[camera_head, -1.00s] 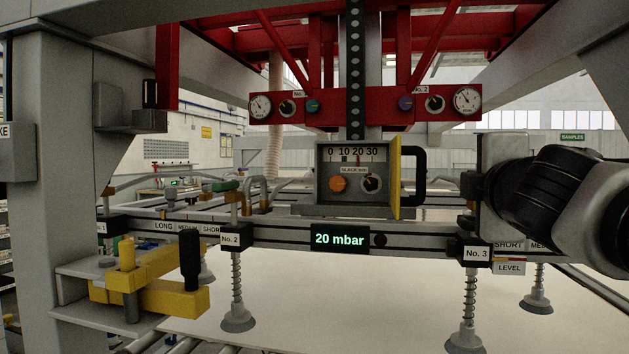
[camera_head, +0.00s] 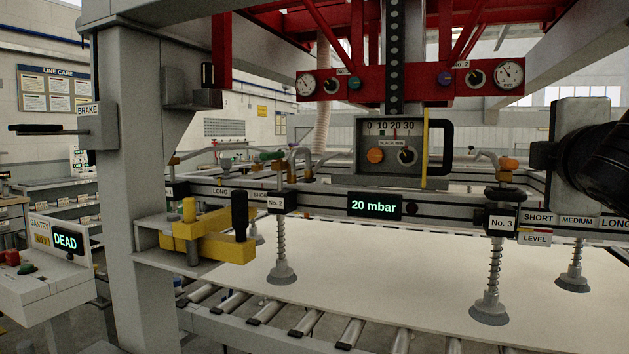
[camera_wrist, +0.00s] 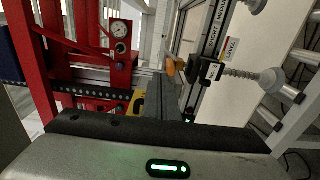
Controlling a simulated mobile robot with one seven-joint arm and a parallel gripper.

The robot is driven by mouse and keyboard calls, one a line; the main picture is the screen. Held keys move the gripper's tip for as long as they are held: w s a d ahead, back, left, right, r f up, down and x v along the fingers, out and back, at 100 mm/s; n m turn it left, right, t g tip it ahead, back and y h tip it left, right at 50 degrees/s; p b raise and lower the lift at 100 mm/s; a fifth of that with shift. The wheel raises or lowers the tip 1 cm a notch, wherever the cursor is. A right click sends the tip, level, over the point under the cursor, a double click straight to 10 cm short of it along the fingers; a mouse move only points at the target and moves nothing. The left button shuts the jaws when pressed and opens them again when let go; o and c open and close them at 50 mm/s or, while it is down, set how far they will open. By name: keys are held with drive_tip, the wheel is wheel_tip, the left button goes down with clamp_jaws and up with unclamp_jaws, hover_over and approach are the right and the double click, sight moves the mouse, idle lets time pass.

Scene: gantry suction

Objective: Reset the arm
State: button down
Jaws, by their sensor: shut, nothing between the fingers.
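My gripper (camera_head: 541,156) is at the right of the head view, its grey hand beside the beam above the No. 3 suction cup, with my black arm behind it at the right edge. In the wrist view, my grey hand with a green light fills the bottom, and the gripper fingers (camera_wrist: 163,95) point ahead, shut and empty. They appear clear of the gantry beam (camera_head: 330,201), though the exact gap cannot be told. The suction cups (camera_head: 488,310) hang on springs below the beam, over a pale sheet (camera_head: 400,290).
A red frame with gauges (camera_head: 509,74) is above. A dial box (camera_head: 403,150) and a "20 mbar" display (camera_head: 374,205) are on the beam. Rollers (camera_head: 270,304) run below.

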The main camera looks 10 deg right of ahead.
drive_tip(key=s+a+f+m+g+y, duration=0.15)
drive_tip(key=a+f+m, duration=0.3)
drive_tip(key=f, duration=0.45)
drive_tip(key=a+f+m+g+y, duration=0.25)
drive_tip(key=a+f, duration=0.35)
drive_tip(key=f, duration=0.3)
drive_tip(key=s+a+f+m+g+y, duration=0.25)
drive_tip(key=s+a+f, duration=0.25)
drive_tip(key=a+f, duration=0.25)
drive_tip(key=s+a+f+m+g+y, duration=0.25)
drive_tip(key=s+a+f, duration=0.25)
drive_tip(key=a+f, duration=0.25)
wheel_tip(320, 180, up, 22)
drive_tip(key=g+p, duration=0.1)
drive_tip(key=p, duration=2.2)
drive_tip(key=shift+s+a, duration=0.15)
drive_tip(key=shift+a, duration=0.2)
drive_tip(key=shift+f, duration=0.1)
